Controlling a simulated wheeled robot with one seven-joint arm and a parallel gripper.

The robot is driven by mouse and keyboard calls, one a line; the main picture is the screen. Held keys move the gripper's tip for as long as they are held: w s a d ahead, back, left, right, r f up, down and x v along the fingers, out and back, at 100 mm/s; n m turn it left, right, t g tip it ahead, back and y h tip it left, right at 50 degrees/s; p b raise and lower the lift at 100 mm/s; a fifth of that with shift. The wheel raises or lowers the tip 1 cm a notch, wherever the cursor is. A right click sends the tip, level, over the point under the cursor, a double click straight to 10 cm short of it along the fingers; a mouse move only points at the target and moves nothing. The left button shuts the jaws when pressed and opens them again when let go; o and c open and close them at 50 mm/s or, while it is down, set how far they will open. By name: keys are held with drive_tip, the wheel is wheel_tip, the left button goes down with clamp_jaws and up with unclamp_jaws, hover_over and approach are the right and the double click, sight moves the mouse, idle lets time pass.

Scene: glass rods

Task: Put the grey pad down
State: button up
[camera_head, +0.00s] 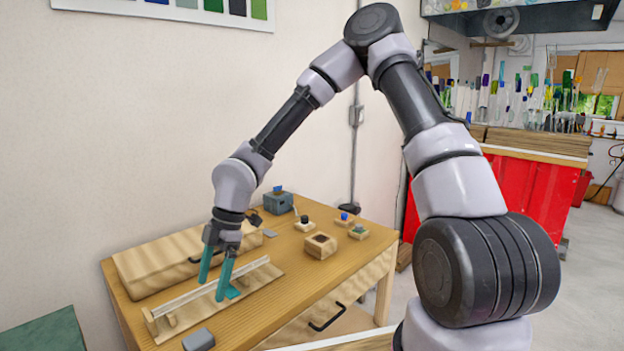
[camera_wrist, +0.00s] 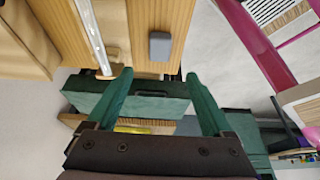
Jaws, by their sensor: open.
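The grey pad (camera_head: 199,339) is a small rounded block at the near end of the wooden table. In the wrist view the grey pad (camera_wrist: 160,46) lies flat on the wood near the table's edge, ahead of and apart from my fingertips. My gripper (camera_head: 213,288) has two teal fingers, spread apart with nothing between them. In the head view it overlaps the wooden rack with the pale rail. The wrist view shows both fingers of my gripper (camera_wrist: 158,74) with a clear gap.
The wooden rack (camera_head: 160,327) with its long rail (camera_wrist: 92,38) lies left of the pad. A wooden case (camera_head: 150,265) stands along the wall side. The table's right front is clear.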

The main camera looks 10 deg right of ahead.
drive_tip(key=w+d+r+m+t+h, duration=0.25)
drive_tip(key=d+r+m, duration=0.4)
drive_tip(key=d, duration=0.35)
drive_tip(key=w+d+r+m+t+h, duration=0.1)
drive_tip(key=w+d+r+m+t, duration=0.15)
drive_tip(key=d+r+m, duration=0.6)
drive_tip(key=s+d+r+m+t+y, duration=0.1)
drive_tip(key=s+d+r+m+t, duration=0.1)
drive_tip(key=s+d+r+m, duration=0.3)
drive_tip(key=s+d+r+m+t+y, duration=0.1)
drive_tip(key=s+d+r+m+t, duration=0.1)
drive_tip(key=s+d+r+m, duration=0.3)
drive_tip(key=d+r+m, duration=0.3)
drive_tip(key=r, duration=0.4)
drive_tip(key=shift+s+m+t, duration=0.25)
drive_tip(key=shift+m+t, duration=0.05)
drive_tip(key=shift+d, duration=0.1)
